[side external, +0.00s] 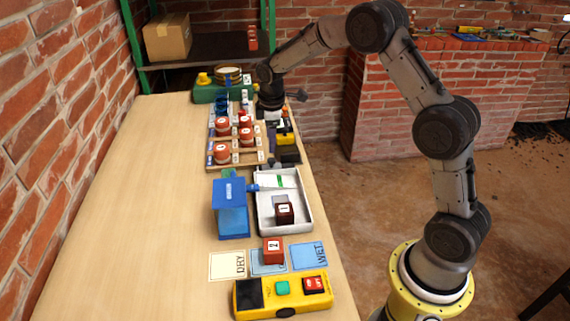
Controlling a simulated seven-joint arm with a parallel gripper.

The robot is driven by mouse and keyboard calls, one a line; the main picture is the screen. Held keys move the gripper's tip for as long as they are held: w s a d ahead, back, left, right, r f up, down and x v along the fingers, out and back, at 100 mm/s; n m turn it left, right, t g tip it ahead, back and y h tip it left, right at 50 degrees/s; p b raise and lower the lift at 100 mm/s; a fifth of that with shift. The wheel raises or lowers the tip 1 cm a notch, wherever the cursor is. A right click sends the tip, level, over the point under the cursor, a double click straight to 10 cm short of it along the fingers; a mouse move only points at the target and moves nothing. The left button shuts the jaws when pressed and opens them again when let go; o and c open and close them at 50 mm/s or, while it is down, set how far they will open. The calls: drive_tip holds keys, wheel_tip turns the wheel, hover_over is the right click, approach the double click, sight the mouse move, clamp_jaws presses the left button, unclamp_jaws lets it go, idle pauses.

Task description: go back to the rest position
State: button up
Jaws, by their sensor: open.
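My gripper (271,112) points down at the far right part of the wooden table, above or beside a small yellow and black device (286,138). Its fingertips are small and partly lost among the things there. They look apart, and I see nothing held between them. My arm arches over from the base at the lower right.
Wooden racks with red round pieces (222,153) stand near the gripper, with a green-based device (210,94) behind. Nearer are a blue stand (231,222), a white tray (307,222) holding brick 1 (284,210), brick 2 (273,250) and a yellow panel (262,305). The table's left side is clear.

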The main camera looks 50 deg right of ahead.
drive_tip(key=s+a+r+t, duration=0.1)
drive_tip(key=s+a+r, duration=0.15)
drive_tip(key=r, duration=0.45)
drive_tip(key=s+a+r+t, duration=0.2)
drive_tip(key=s+r, duration=0.2)
drive_tip(key=r, duration=0.3)
drive_tip(key=s+a+r+t, duration=0.1)
drive_tip(key=s+a+r, duration=0.1)
drive_tip(key=s+r, duration=0.35)
drive_tip(key=s+a+r+m+t, duration=0.1)
drive_tip(key=s+a+m, duration=0.1)
drive_tip(key=s, duration=0.4)
drive_tip(key=s+a+r+m, duration=0.2)
drive_tip(key=s, duration=0.5)
drive_tip(key=s+a+f+m+g+y, duration=0.1)
drive_tip(key=s+f+m, duration=0.4)
drive_tip(key=s+f, duration=0.2)
drive_tip(key=shift+s+f, duration=0.2)
drive_tip(key=shift+s, duration=0.85)
drive_tip(key=shift+a, duration=0.1)
